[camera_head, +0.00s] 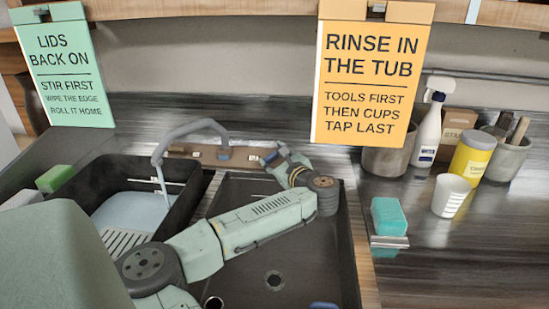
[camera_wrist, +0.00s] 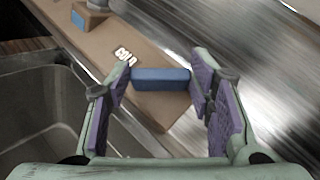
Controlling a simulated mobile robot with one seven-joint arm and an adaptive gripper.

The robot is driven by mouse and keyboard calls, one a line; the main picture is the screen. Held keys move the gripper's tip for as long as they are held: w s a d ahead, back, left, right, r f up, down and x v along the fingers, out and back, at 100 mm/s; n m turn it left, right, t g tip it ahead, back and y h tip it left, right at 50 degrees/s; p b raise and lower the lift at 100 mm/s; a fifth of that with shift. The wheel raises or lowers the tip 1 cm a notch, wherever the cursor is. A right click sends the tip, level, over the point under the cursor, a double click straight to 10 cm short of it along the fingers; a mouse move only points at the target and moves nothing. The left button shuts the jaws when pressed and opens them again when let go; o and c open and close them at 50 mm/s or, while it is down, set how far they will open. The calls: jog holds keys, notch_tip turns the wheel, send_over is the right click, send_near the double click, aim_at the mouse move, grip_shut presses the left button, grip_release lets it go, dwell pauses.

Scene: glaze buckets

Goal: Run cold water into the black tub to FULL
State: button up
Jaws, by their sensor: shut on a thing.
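The black tub (camera_head: 97,168) stands in the left basin with pale water (camera_head: 130,214) in it. A grey spout (camera_head: 190,128) reaches over the tub, and a thin stream (camera_head: 160,180) runs from it into the water. No FULL mark can be made out. My gripper (camera_head: 272,157) is at the right end of the brown tap board (camera_head: 203,154). In the wrist view my gripper (camera_wrist: 163,82) is shut on a blue tap handle (camera_wrist: 160,80), one finger at each end. White lettering beside the handle, partly readable, looks like COLD.
The right basin (camera_head: 275,260) is under my arm. A teal sponge (camera_head: 388,216), a white cup (camera_head: 451,196), a spray bottle (camera_head: 430,125) and a yellow container (camera_head: 472,158) stand on the right counter. Two signs hang above.

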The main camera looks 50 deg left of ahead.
jog(key=o, duration=1.2)
jog(key=shift+c, duration=0.2)
jog(key=v, duration=1.2)
